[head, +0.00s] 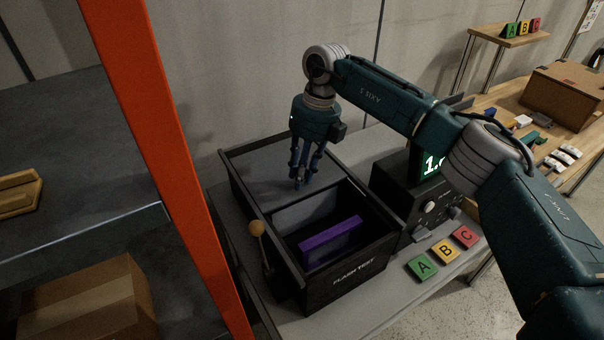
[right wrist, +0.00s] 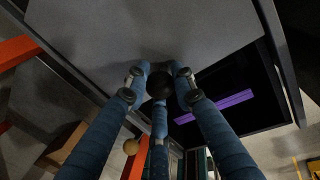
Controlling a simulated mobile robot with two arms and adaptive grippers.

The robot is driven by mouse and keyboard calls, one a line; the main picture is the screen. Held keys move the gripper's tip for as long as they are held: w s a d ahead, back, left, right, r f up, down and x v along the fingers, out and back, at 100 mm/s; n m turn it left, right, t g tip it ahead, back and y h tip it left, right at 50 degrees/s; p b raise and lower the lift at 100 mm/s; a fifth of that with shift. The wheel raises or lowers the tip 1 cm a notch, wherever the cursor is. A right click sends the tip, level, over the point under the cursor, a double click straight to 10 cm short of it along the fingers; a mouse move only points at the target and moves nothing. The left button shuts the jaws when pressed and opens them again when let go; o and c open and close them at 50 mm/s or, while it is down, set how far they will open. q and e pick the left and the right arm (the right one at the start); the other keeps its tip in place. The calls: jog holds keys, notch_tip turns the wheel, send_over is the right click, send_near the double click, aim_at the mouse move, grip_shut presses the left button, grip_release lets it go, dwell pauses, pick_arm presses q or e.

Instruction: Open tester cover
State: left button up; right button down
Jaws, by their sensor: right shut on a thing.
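The tester (head: 340,285) is a black box marked "FLASH TEST" on a grey bench. Its flat grey cover (head: 258,172) lies over the back part; the front part is open and shows a purple block (head: 330,240) inside. My right gripper (head: 302,180) points down at the cover near the edge of the opening. In the right wrist view its blue fingers are closed around a dark round knob (right wrist: 160,84) on the cover (right wrist: 130,35). The purple block also shows there (right wrist: 215,106). My left gripper is not in view.
A lever with a wooden ball (head: 257,228) stands at the box's left side. A dark display unit (head: 400,195) is to its right, with green, yellow and red A, B, C blocks (head: 445,251) in front. An orange post (head: 165,150) and shelves stand at the left.

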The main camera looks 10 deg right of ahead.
jog(key=c, duration=1.5)
grip_release()
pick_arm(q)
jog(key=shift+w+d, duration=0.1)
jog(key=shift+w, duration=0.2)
pick_arm(e)
jog(key=shift+o, duration=0.2)
jog(key=shift+r, duration=0.1)
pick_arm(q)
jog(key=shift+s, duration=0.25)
pick_arm(e)
notch_tip(320, 180, up, 12)
jog(key=d, duration=0.2)
jog(key=shift+w, duration=0.15)
jog(key=shift+d, duration=0.1)
